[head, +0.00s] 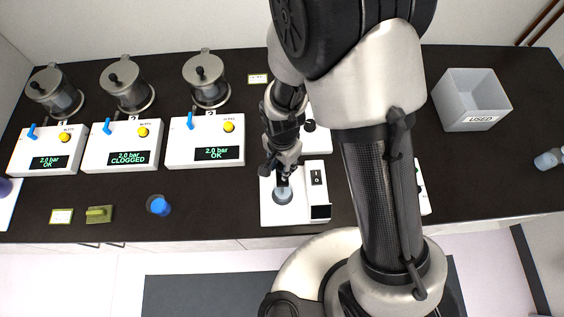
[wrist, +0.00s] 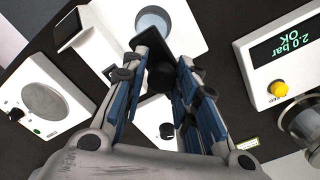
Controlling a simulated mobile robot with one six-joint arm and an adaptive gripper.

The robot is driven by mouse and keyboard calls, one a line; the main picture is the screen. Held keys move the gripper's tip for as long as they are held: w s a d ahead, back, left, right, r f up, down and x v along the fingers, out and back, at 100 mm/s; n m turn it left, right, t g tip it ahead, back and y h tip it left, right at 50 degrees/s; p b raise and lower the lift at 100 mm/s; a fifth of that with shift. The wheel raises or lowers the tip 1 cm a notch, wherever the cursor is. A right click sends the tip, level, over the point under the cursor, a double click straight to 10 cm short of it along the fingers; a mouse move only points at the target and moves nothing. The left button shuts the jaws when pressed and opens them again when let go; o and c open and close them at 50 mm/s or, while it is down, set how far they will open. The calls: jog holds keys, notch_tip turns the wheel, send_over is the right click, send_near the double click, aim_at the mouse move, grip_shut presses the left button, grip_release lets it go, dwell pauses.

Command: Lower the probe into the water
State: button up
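My gripper (head: 284,172) points down over a small round vessel (head: 283,196) with a pale blue-grey inside. The vessel stands on a white bench unit (head: 268,214), and it also shows in the wrist view (wrist: 153,20). In the wrist view my gripper's blue-padded fingers (wrist: 168,62) are closed around a dark probe (wrist: 161,77) with a flat black part near the fingertips. The probe's lower end is hidden, so I cannot tell whether it touches the water.
Several pressure units stand left; one screen (head: 131,158) reads CLOGGED. A blue-capped item (head: 160,206) lies on the dark bench (head: 220,205). A "USED" bin (head: 481,121) stands right.

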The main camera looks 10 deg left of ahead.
jog(key=o, duration=0.4)
jog(key=shift+c, duration=0.2)
jog(key=shift+w, duration=0.1)
jog(key=shift+a+r, duration=0.1)
jog(key=shift+r, duration=0.15)
notch_tip(320, 180, up, 12)
jog(key=shift+f, duration=0.2)
